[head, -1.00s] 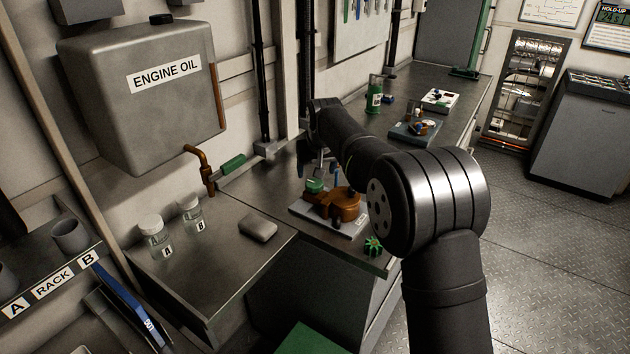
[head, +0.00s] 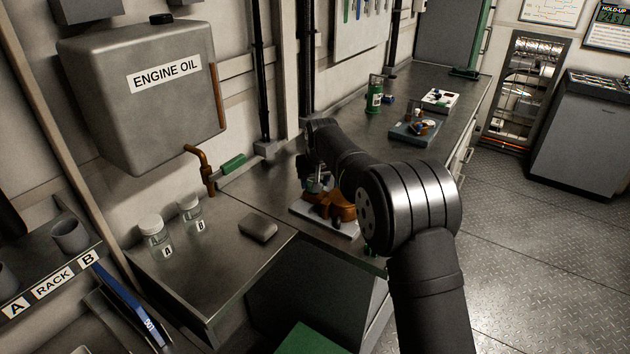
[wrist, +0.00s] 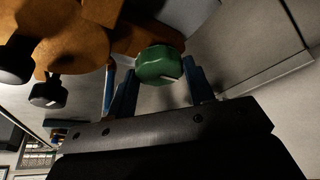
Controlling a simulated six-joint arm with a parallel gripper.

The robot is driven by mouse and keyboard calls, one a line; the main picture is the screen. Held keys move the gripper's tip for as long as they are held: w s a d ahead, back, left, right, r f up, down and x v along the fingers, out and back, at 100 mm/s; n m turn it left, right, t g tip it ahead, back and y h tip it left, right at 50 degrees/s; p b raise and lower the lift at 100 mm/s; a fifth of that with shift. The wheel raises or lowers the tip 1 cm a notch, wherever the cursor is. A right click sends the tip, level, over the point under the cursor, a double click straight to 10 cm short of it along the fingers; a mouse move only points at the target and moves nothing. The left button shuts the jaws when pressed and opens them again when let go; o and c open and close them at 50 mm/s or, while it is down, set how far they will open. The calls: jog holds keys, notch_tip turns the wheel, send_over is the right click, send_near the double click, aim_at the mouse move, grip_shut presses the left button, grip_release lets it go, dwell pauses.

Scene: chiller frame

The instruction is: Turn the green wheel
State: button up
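A green faceted wheel (wrist: 160,66) sits beside an orange-brown housing (wrist: 62,45) in the wrist view. My gripper (wrist: 158,78) has its two blue fingers apart, one on each side of the wheel. A gap shows between the wheel and the fingers, so it does not look clamped. In the head view my gripper (head: 316,182) is low over the orange-brown unit (head: 342,208) on its light plate (head: 318,220), and my arm hides most of the wheel there.
A grey block (head: 258,229) and two lidded jars, A (head: 155,236) and B (head: 191,214), stand on the bench to the left. An engine oil tank (head: 145,90) with a brown outlet pipe (head: 201,165) hangs on the wall. Other units stand farther along the bench.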

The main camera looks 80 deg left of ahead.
jog(key=shift+m, duration=0.3)
jog(key=m+t, duration=0.1)
jog(key=m, duration=0.3)
jog(key=shift+s+t, duration=0.2)
jog(key=shift+t, duration=0.2)
jog(key=shift+a+m+t+h, duration=0.1)
jog(key=shift+m+t+h, duration=0.25)
jog(key=shift+m, duration=0.7)
jog(key=shift+m+t+h, duration=0.25)
jog(key=shift+m+t, duration=0.1)
jog(key=shift+m, duration=0.7)
jog(key=o, duration=1)
jog(key=shift+c, duration=0.2)
jog(key=shift+r, duration=0.1)
jog(key=v, duration=1.7)
jog(key=shift+r, duration=0.2)
